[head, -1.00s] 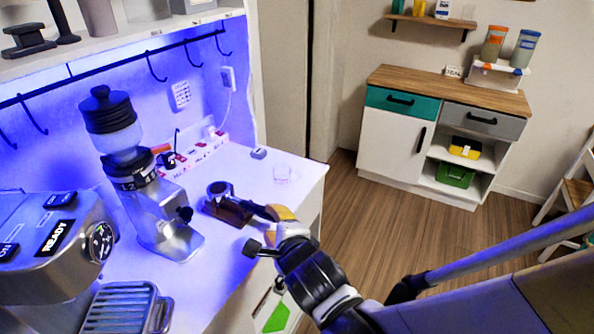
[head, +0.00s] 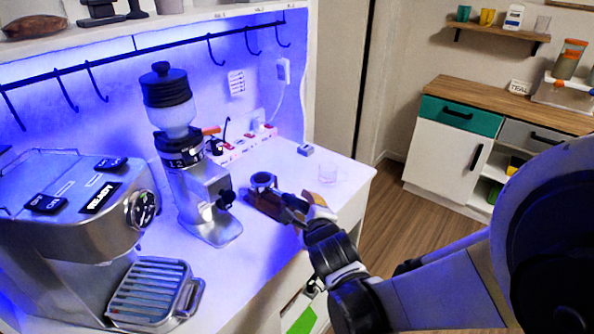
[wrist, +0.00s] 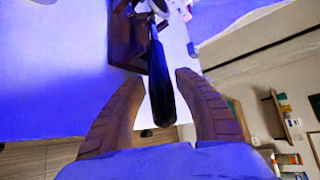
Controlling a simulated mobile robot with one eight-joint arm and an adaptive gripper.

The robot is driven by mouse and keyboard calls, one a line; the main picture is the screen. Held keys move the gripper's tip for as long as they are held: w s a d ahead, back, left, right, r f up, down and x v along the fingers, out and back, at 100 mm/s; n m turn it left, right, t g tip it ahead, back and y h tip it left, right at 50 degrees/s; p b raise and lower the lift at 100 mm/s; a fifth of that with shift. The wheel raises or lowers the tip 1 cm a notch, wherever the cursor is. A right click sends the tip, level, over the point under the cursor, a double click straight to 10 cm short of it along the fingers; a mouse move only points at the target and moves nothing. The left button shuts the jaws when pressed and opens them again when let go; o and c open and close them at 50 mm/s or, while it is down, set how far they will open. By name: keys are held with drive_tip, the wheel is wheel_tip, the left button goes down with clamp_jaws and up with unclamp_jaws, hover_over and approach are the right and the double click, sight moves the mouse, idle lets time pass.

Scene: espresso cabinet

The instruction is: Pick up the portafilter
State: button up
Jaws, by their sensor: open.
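The portafilter (head: 262,180) has a round metal head and a black handle. It rests on a brown wooden stand (head: 262,208) on the white counter, right of the grinder. My gripper (head: 303,207) is open at the handle end of the portafilter. In the wrist view, the black handle (wrist: 161,88) runs between the two spread tan fingers of my gripper (wrist: 155,88), with a gap visible on both sides. The metal head is partly cut off at the top of that view. In the head view, my fingers partly hide the handle.
The grinder (head: 190,165) stands close left of the stand. The espresso machine (head: 75,225) and its drip tray (head: 150,292) are at the front left.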

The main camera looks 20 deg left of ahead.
drive_tip(key=shift+w+a+f, duration=0.1)
drive_tip(key=shift+w+a, duration=0.05)
drive_tip(key=shift+w, duration=0.05)
drive_tip(key=shift+c, duration=0.4)
clamp_jaws()
